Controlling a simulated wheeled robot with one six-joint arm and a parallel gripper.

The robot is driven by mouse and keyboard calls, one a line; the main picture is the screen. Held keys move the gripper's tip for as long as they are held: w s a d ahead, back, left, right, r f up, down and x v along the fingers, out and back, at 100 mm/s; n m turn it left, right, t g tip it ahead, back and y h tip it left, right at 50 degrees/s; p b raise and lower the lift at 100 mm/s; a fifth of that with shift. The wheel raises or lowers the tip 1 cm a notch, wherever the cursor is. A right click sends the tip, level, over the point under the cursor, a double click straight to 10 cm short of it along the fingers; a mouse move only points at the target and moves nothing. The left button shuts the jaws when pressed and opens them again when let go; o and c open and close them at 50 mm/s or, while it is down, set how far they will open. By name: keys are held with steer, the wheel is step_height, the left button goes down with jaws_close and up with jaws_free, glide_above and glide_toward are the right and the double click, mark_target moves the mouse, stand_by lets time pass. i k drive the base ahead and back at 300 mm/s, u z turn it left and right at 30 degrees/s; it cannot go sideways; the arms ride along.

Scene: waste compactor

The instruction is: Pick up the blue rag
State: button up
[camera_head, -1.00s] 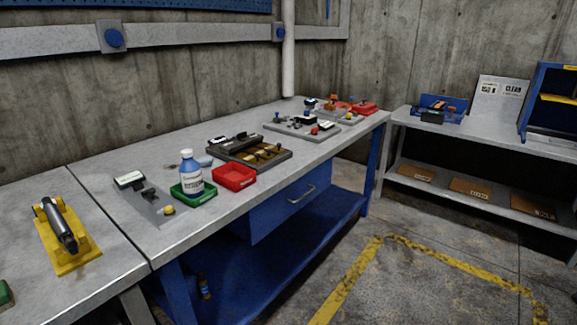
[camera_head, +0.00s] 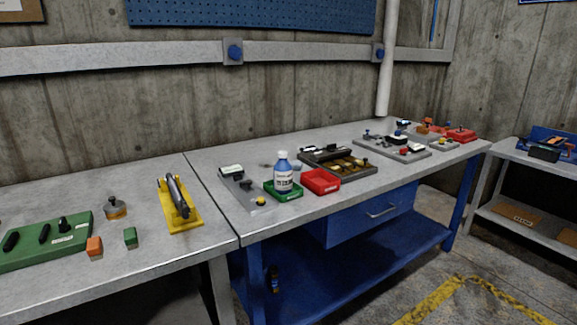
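I cannot clearly make out a blue rag. The blue-and-white labelled bottle (camera_head: 283,177) stands upright in a green tray (camera_head: 287,196). My gripper is not in view.
A red tray (camera_head: 321,182) and a dark fixture (camera_head: 345,164) sit to the right of the bottle. A grey plate (camera_head: 240,187), a yellow stand (camera_head: 178,204) and a green panel (camera_head: 45,242) are to the left. The blue lower shelf (camera_head: 340,268) looks mostly bare.

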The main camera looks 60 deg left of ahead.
mark_target(297, 165)
steer(key=u, duration=0.4)
steer(key=i, duration=1.75)
steer(key=u, duration=0.95)
steer(key=i, duration=1.05)
steer(key=u, duration=1.65)
steer(key=i, duration=0.7)
steer(key=u, duration=0.75)
